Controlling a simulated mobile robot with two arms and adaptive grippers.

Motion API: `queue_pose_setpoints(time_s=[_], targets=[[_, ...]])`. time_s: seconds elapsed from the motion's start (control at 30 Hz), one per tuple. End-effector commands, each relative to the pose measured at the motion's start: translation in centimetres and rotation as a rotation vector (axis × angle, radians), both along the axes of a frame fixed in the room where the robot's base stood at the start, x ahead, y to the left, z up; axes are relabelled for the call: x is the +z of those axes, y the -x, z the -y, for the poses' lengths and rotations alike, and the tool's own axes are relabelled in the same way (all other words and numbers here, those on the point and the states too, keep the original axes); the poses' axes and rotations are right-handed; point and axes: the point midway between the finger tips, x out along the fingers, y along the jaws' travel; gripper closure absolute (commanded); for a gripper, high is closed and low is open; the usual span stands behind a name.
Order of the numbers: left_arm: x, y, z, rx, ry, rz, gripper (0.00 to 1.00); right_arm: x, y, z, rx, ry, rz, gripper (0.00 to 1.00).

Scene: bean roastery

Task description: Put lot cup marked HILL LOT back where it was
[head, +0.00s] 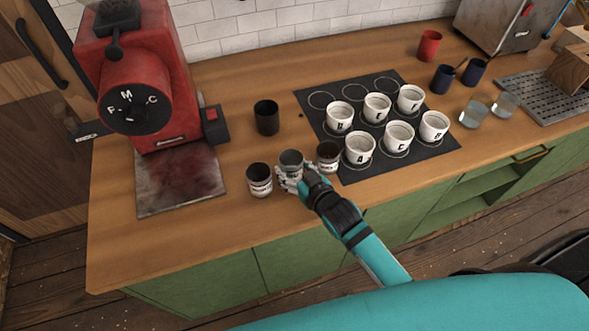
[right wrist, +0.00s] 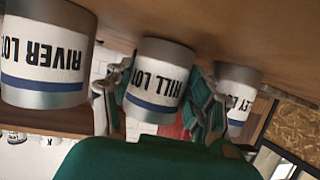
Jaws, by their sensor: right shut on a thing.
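The lot cup marked HILL LOT (right wrist: 160,82) is a grey cup with a white label and a blue band. It shows upside down in the right wrist view, between the fingers of my right gripper (right wrist: 163,110). In the head view this cup (head: 291,160) is the middle one of three in a row at the counter's front. My right gripper (head: 296,183) is shut on it from the front. The cup looks upright at counter level; I cannot tell whether its base touches the wood. My left gripper is not in view.
The RIVER LOT cup (right wrist: 45,55) and another lot cup (right wrist: 238,90) stand close on either side. A black cup (head: 266,117) stands behind. A dark mat (head: 408,158) with several lettered white cups lies to the right. A red grinder (head: 140,75) stands left.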

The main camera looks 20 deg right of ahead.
Motion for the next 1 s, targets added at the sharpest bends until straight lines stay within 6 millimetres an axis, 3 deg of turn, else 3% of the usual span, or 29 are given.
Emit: queue_pose_setpoints(time_s=[0.23, 0.27, 0.4, 0.77, 1.0], targets=[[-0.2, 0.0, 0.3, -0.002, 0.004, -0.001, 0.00, -0.4, 0.0, 0.0, 0.000, 0.000, 0.000, 0.81], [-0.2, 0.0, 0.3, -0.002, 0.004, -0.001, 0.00, -0.3, 0.0, 0.0, 0.000, 0.000, -0.001, 0.41], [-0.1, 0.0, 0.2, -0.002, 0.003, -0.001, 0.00, -0.3, 0.0, 0.0, 0.000, 0.000, -0.001, 0.23], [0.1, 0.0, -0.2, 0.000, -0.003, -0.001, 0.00, 0.3, 0.0, 0.0, 0.000, 0.000, 0.000, 0.21], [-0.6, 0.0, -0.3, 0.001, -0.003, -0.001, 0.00, 1.3, 3.7, 0.7, 0.001, 0.000, -0.002, 0.21]])
